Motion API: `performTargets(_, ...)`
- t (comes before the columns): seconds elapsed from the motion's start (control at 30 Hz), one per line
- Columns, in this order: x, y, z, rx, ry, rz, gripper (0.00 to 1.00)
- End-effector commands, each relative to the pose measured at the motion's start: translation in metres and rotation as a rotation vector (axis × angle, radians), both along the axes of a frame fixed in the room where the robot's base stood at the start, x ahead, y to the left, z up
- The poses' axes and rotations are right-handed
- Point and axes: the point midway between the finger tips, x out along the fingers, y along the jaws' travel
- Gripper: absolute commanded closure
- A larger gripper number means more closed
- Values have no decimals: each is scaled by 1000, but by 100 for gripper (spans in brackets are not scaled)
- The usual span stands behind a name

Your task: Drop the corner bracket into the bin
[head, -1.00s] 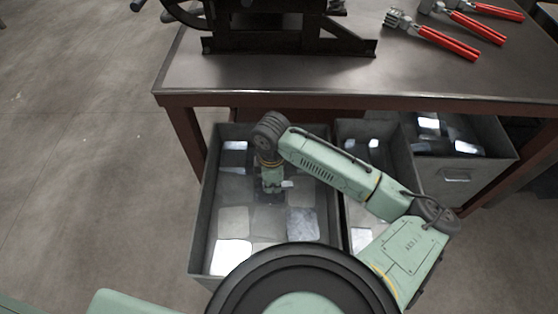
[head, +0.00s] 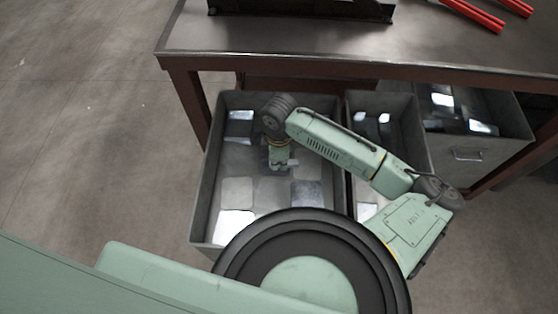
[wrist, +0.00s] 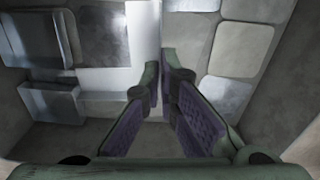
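My gripper (head: 280,165) points down inside the left grey bin (head: 204,205) in the head view. A shiny metal piece with a bent edge (wrist: 52,101) lies in the bin, left of the fingers in the wrist view. It may be the corner bracket, but I cannot tell for sure. Several flat sheet-metal squares (wrist: 241,50) lie around it on the bin floor. My own arm and body hide part of the bin.
A workbench (head: 340,50) with a dark metal tool (head: 300,8) and red-handled tools (head: 474,14) stands above the bins. A second bin (head: 410,125) and a third bin (head: 480,160), both with metal pieces, stand to the right. The floor at left is clear.

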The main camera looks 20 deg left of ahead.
Motion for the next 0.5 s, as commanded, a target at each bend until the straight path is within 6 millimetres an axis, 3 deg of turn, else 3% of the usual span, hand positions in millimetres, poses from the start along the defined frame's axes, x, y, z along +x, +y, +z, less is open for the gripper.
performTargets(0.07, 0, 0, 1, 0, 0, 0, 100)
performTargets(0.5, 0, 0, 1, 0, 1, 0, 72)
